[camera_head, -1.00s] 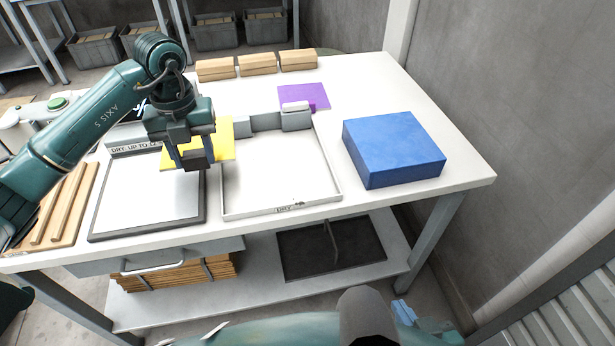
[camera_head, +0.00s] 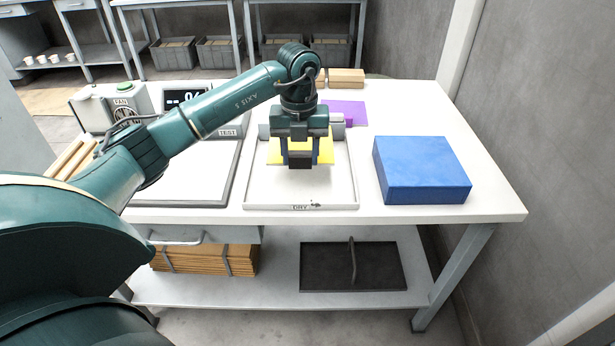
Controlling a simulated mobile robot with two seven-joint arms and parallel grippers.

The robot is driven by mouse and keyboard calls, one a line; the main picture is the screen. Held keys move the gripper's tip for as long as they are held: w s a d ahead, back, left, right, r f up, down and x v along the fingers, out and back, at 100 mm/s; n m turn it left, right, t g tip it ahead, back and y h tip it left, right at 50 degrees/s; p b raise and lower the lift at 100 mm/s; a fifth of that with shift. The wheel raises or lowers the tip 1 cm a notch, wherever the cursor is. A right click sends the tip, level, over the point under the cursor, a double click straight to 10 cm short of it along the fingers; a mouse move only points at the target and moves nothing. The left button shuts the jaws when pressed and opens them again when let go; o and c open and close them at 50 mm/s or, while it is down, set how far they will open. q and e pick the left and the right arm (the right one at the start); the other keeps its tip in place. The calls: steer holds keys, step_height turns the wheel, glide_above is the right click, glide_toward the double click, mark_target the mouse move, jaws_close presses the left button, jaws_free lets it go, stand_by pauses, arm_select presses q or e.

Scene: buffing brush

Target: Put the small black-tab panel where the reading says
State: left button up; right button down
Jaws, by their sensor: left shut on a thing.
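My left gripper (camera_head: 300,157) is shut on the dark tab of a yellow panel (camera_head: 273,152), which it holds over the shallow white tray (camera_head: 251,190) with "DRY" on its front edge. The gripper hides the middle of the panel and most of the tab; whether the panel touches the tray, I cannot tell. The reading display (camera_head: 182,97) stands at the back left, lit with white digits partly hidden by my arm. A grey-framed white board (camera_head: 190,185) marked "TEST" lies left of the tray. My right gripper is not in view.
A large blue block (camera_head: 421,170) stands right of the tray. Wooden blocks (camera_head: 346,78) line the far edge. A fan-labelled box (camera_head: 124,103) with a green button stands at the back left.

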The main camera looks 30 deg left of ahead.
mark_target(301, 192)
arm_select(q)
step_height(301, 192, down, 7)
steer(key=shift+f, duration=0.15)
stand_by(0.4)
steer(key=shift+f, duration=0.15)
steer(key=o, duration=1.1)
step_height(301, 192, up, 12)
steer(key=shift+r, duration=0.25)
